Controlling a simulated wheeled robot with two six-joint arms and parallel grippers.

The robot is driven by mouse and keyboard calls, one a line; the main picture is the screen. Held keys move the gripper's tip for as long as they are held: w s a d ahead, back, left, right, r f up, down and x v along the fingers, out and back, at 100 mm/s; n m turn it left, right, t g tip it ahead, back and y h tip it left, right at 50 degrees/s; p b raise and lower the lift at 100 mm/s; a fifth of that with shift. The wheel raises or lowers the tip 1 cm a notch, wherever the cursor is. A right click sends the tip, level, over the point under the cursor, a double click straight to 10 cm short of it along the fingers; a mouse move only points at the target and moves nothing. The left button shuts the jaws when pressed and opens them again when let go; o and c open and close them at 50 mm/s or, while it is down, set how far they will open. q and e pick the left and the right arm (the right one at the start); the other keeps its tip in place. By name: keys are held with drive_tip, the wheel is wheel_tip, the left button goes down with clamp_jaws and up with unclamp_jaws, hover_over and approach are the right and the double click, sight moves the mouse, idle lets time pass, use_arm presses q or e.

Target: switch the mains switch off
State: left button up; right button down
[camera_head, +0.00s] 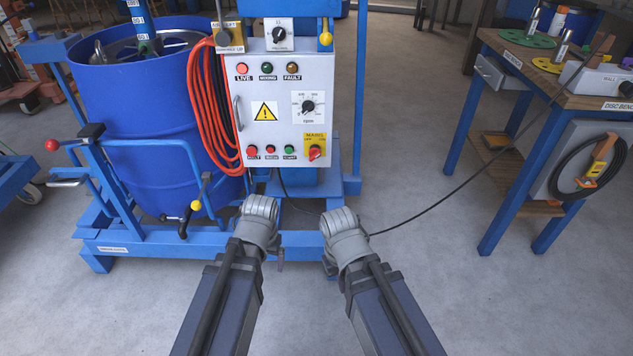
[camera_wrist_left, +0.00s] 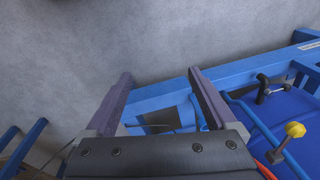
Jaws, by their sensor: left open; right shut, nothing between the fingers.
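The mains switch (camera_head: 315,152) is a red rotary knob on a yellow plate marked MAINS, at the lower right of the grey control panel (camera_head: 286,78). The angle of its handle is hard to read at this size. My left gripper (camera_head: 280,257) is below and left of the switch, in front of the panel, mostly hidden by its own wrist. In the left wrist view its two fingers (camera_wrist_left: 160,75) are apart with nothing between them. My right gripper (camera_head: 330,266) is below the switch, largely hidden behind its wrist. Neither gripper touches the panel.
A blue drum (camera_head: 140,110) stands left of the panel, with an orange hose (camera_head: 203,110) hanging between. The blue machine frame (camera_head: 160,247) runs low across the front. A workbench (camera_head: 545,75) stands at right, and a black cable (camera_head: 445,197) crosses the floor.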

use_arm(q)
drive_tip(key=w+a+f+m+t+y+b, duration=0.1)
drive_tip(key=w+a+f+b, duration=0.15)
drive_tip(key=f+b, duration=0.2)
drive_tip(key=w+a+f+t+y+b, duration=0.1)
drive_tip(key=w+a+f+b, duration=0.15)
drive_tip(key=f, duration=0.25)
drive_tip(key=w+a+m+t+y+b, duration=0.1)
drive_tip(key=w+m+t+y+b, duration=0.15)
drive_tip(key=w+b, duration=0.35)
drive_tip(key=m+t+h, duration=0.6)
drive_tip(key=m+t, duration=0.6)
drive_tip(key=m, duration=1)
approach(314, 157)
drive_tip(key=w, duration=0.1)
drive_tip(key=shift+y, duration=0.25)
drive_tip(key=shift+w+d+f+p, duration=0.1)
drive_tip(key=shift+w+p, duration=0.1)
drive_tip(key=shift+w, duration=1.75)
drive_tip(key=shift+w+d+f+p, duration=0.1)
drive_tip(key=shift+w+p, duration=0.05)
drive_tip(key=shift+w, duration=1.85)
drive_tip(key=shift+n, duration=0.25)
use_arm(e)
wheel_tip(314, 157, down, 15)
drive_tip(key=w+a, duration=0.1)
drive_tip(key=shift+w, duration=0.4)
